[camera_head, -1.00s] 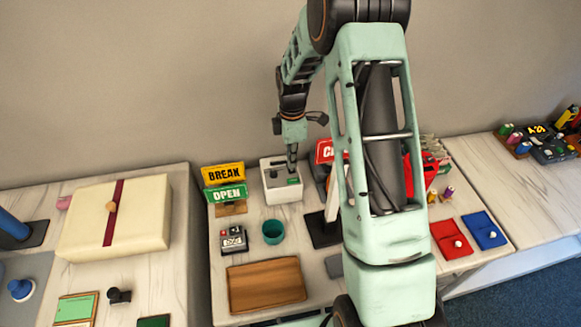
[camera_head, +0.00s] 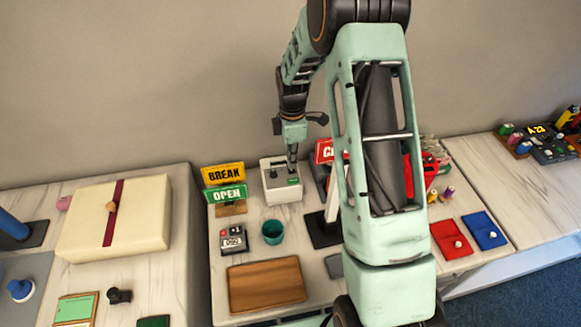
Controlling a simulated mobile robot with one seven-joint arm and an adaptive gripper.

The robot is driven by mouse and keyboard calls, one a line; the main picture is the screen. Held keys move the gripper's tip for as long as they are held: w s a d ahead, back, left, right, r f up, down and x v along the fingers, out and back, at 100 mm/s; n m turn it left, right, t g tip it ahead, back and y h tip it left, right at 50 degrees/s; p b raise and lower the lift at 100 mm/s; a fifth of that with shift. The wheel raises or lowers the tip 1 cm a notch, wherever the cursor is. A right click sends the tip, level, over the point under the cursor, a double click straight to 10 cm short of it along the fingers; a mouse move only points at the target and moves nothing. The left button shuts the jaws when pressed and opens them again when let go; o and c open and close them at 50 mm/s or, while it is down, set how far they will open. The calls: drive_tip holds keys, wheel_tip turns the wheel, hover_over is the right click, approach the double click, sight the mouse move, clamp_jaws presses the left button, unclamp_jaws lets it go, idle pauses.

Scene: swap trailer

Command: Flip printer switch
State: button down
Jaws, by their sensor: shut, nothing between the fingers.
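The printer looks to be the small white box (camera_head: 282,190) with a dark slot on top and a green mark on its front right, at the back of the middle table. My gripper (camera_head: 292,168) is shut and empty, pointing down over the right part of the box's top. Its tips are at or just above the top surface; I cannot tell whether they touch. The switch itself is too small to make out and may be hidden behind the fingertips.
Yellow BREAK (camera_head: 223,174) and green OPEN (camera_head: 226,193) signs stand left of the box. A red sign (camera_head: 325,151) stands close on the right. A teal cup (camera_head: 272,232), a small labelled device (camera_head: 233,240) and a wooden tray (camera_head: 266,308) are in front.

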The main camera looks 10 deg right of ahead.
sight(292, 170)
drive_tip(key=shift+f+b, duration=0.75)
drive_tip(key=shift+f, duration=0.3)
idle(0.4)
drive_tip(key=shift+r+p, duration=2.1)
drive_tip(key=shift+r, duration=1.45)
